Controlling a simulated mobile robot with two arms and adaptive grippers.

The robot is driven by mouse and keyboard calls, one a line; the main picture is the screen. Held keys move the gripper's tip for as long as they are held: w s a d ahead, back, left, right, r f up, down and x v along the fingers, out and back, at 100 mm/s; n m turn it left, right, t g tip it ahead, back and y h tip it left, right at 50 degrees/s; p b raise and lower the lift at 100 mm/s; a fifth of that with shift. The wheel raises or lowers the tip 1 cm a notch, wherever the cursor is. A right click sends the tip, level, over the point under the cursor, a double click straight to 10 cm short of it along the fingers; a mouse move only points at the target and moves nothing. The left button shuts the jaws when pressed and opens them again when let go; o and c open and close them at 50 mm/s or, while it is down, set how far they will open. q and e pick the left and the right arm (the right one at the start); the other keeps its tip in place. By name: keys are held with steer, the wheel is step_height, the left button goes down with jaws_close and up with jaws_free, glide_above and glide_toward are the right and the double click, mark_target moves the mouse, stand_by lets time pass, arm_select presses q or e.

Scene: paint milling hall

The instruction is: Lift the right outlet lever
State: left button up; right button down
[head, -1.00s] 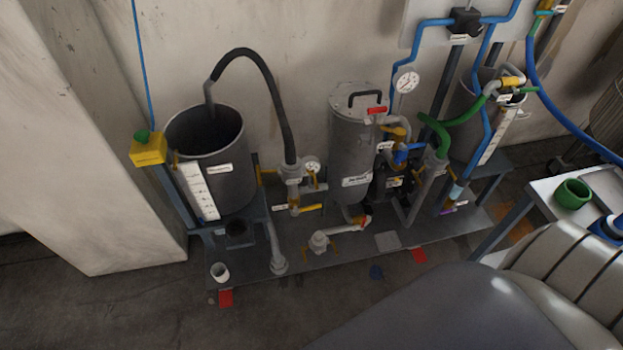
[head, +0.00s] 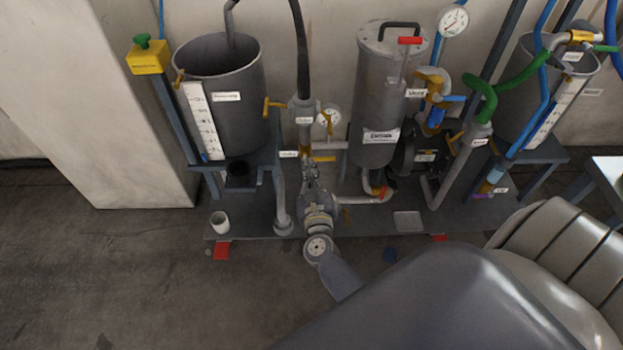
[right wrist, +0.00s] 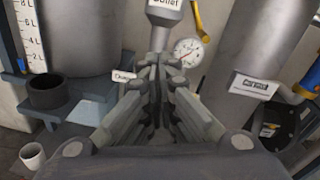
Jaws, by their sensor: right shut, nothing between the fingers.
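A vertical outlet pipe (head: 304,112) with a small label stands between the open tank and the steel vessel. Below its label, a yellow lever (head: 323,159) points right, roughly level; another yellow lever (head: 274,104) sticks out at upper left. Which one is the right outlet lever I cannot read for certain. My right gripper (head: 311,168) is shut and empty, its tips just under the right-pointing lever; contact cannot be told. In the right wrist view, the shut fingers (right wrist: 155,88) point at the pipe's base and hide the lever. My left gripper is not in view.
The open tank (head: 218,105) stands left and the steel vessel (head: 378,105) right. A pressure gauge (head: 329,120) is close beside the pipe. A white cup (head: 219,221) stands at the front left. A green hose (head: 505,80) and another tank are farther right.

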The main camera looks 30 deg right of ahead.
arm_select(q)
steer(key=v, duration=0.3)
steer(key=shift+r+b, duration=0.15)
steer(key=shift+b, duration=0.25)
arm_select(e)
steer(key=w+d+r+m+h, duration=0.1)
steer(key=w+d+r+m, duration=0.1)
steer(key=w+d, duration=0.4)
steer(key=shift+w+m, duration=0.85)
steer(key=shift+m, duration=0.05)
steer(key=shift+s+d, duration=0.1)
steer(key=shift+d, duration=0.05)
steer(key=shift+s+d, duration=0.3)
steer(key=shift+d, duration=0.3)
steer(key=shift+s+d, duration=0.1)
